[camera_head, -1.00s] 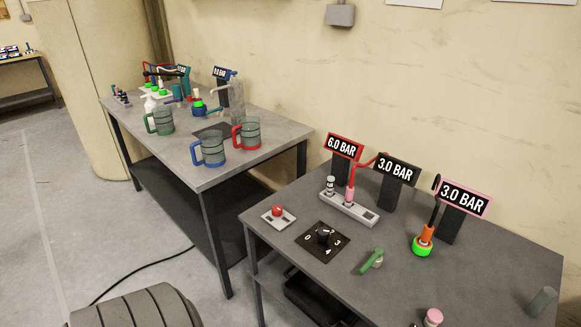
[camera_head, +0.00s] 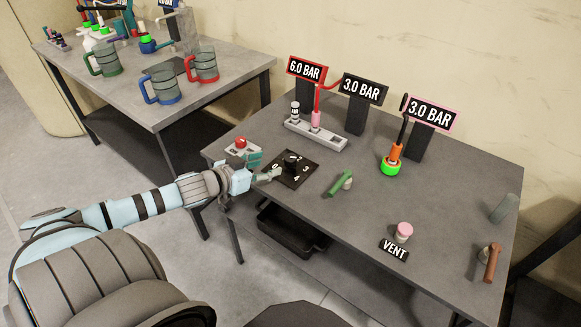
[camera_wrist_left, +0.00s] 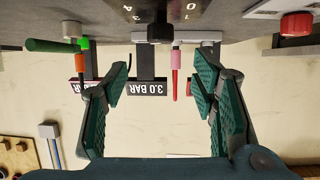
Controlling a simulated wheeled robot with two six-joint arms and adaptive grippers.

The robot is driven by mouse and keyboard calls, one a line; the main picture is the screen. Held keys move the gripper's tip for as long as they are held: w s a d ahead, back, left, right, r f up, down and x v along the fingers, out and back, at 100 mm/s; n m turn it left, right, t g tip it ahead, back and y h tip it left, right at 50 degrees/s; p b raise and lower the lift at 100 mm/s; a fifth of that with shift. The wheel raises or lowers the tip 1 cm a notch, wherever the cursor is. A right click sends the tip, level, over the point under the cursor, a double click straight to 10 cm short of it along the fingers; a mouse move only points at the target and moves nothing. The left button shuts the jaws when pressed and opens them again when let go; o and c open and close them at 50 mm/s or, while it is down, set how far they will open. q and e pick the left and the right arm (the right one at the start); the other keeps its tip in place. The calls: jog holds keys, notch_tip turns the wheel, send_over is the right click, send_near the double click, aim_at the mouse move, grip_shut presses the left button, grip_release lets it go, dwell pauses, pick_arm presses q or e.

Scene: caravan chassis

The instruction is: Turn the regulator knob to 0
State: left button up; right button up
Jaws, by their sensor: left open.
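The black regulator knob (camera_head: 291,162) stands on a square black dial plate (camera_head: 298,179) with white numbers, on the near bench. The way its pointer faces is too small to tell. In the left wrist view the picture is upside down, and the knob (camera_wrist_left: 153,35) hangs from the plate (camera_wrist_left: 165,10) at the top. My left gripper (camera_head: 267,165) is open and empty, just left of the knob in the head view. In the wrist view its green fingers (camera_wrist_left: 160,82) are spread wide, with the knob beyond the tips. My right gripper is not in view.
A red button (camera_head: 240,143) on a grey box is close beside the left gripper. A green lever (camera_head: 340,184) is right of the dial. A grey manifold (camera_head: 316,135), pressure signs (camera_head: 362,89), a pink knob (camera_head: 404,230) and a VENT label (camera_head: 394,251) share the bench.

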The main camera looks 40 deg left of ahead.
aim_at(289, 158)
pick_arm(q)
jog(key=b+x, duration=0.3)
jog(key=f+b+x, duration=0.1)
jog(key=b+x, duration=0.1)
jog(key=b, duration=0.1)
jog(key=shift+w+a+f+b, duration=0.15)
jog(key=shift+f+b, duration=0.1)
jog(key=shift+b, duration=0.15)
jog(key=x, duration=0.2)
jog(key=b+x, duration=0.1)
jog(key=x, duration=0.1)
jog(key=b+x, duration=0.1)
jog(key=x, duration=0.1)
jog(key=shift+w+r, duration=0.2)
jog(key=shift+r, duration=0.15)
